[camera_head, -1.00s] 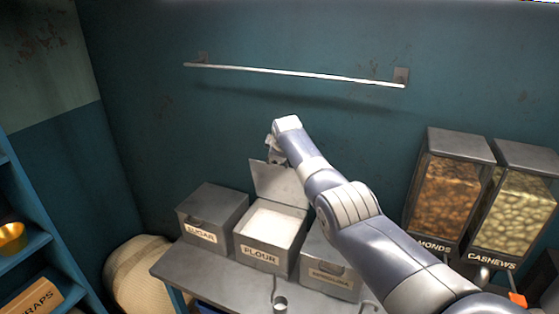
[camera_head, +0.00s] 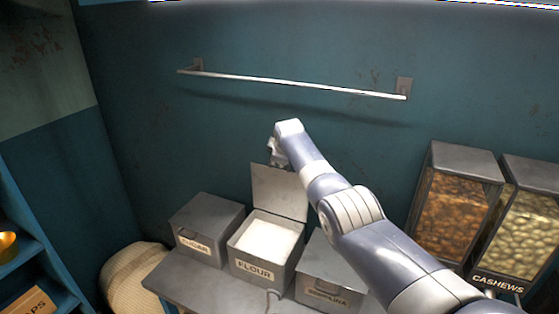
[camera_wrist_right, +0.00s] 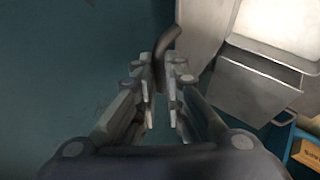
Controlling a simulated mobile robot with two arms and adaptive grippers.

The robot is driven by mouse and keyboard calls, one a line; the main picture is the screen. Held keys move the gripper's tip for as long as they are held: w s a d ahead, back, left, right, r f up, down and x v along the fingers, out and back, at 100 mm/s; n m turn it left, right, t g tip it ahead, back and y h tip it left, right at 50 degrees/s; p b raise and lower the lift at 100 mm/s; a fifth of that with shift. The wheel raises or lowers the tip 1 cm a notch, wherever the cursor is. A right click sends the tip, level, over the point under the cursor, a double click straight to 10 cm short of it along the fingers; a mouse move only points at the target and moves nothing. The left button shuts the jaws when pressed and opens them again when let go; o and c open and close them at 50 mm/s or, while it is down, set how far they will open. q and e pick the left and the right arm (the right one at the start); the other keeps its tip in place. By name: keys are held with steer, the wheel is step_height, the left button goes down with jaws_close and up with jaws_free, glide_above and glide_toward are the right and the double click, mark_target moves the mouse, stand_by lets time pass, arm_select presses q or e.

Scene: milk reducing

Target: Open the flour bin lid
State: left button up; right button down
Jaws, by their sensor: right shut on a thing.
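The flour bin (camera_head: 262,270) stands between two other grey bins, and its label reads FLOUR. Its lid (camera_head: 278,192) is raised nearly upright at the back, and white flour (camera_head: 268,239) shows inside. My right gripper (camera_head: 278,158) is at the lid's top edge, partly hidden by my own arm. In the right wrist view, my right gripper (camera_wrist_right: 162,85) is shut on a dark curved lid handle (camera_wrist_right: 167,45). The grey lid (camera_wrist_right: 192,30) and the bin's open top (camera_wrist_right: 285,25) are beside it. My left gripper is not in view.
The sugar bin (camera_head: 207,228) is left of the flour bin and a semolina bin (camera_head: 330,272) is right, both closed. Nut dispensers (camera_head: 455,205) stand at the right. A metal rail (camera_head: 290,84) is on the wall above. A blue shelf (camera_head: 35,262) is at the left.

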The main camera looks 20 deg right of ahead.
steer(key=c, duration=1.7)
jaws_free()
steer(key=shift+a, duration=0.1)
steer(key=shift+v, duration=6)
